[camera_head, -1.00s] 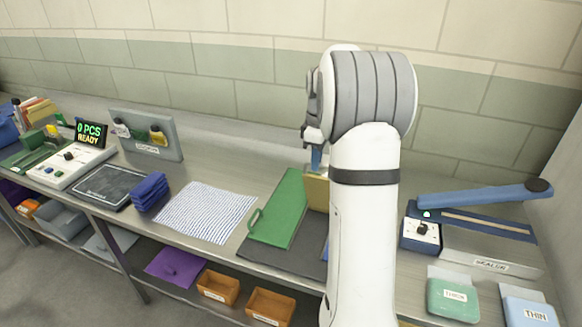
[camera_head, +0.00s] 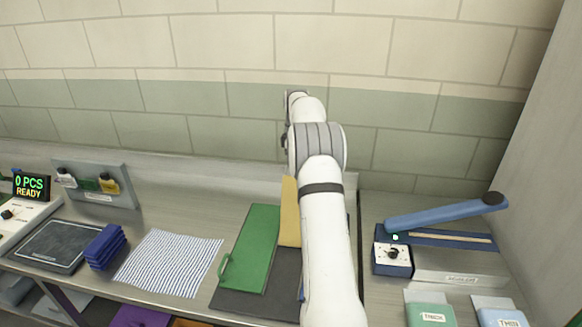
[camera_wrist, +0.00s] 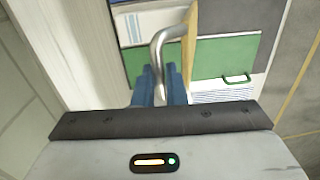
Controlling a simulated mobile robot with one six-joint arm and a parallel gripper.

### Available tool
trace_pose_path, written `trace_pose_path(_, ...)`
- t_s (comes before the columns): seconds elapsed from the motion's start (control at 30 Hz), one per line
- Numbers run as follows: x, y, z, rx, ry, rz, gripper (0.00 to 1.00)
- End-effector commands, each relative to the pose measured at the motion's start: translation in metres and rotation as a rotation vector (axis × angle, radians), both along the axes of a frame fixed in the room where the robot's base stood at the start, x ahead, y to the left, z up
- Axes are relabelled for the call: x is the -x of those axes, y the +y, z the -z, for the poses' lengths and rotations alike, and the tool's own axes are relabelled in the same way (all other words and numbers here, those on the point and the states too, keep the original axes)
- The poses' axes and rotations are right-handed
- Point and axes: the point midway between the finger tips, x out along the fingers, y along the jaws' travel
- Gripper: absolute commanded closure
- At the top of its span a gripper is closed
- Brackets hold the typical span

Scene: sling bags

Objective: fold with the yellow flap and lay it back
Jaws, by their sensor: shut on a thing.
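The yellow flap (camera_head: 289,212) shows as a narrow upright strip in the head view, partly hidden by my arm. In the wrist view it is a thin edge (camera_wrist: 187,55), seen nearly edge-on, with a bent metal handle (camera_wrist: 163,40) beside it. My gripper (camera_wrist: 158,90) has its blue fingers shut on this handle. The green flap (camera_head: 250,245) lies flat left of the yellow one, with a green loop handle on its outer edge.
A dark board (camera_head: 253,303) lies under the flaps. A striped cloth (camera_head: 170,262) lies flat to the left, with folded blue cloths (camera_head: 106,247) beyond it. A sealer with a raised blue arm (camera_head: 440,215) stands close on the right. The wall is behind the bench.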

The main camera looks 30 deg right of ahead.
Motion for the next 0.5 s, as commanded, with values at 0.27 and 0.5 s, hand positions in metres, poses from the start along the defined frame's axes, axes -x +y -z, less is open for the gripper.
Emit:
trace_pose_path(0.27, -0.0046, -0.0035, 0.0106, -0.005, 0.014, 0.001, 1.00)
trace_pose_path(0.5, -0.0055, -0.0027, 0.0106, -0.006, 0.012, 0.000, 1.00)
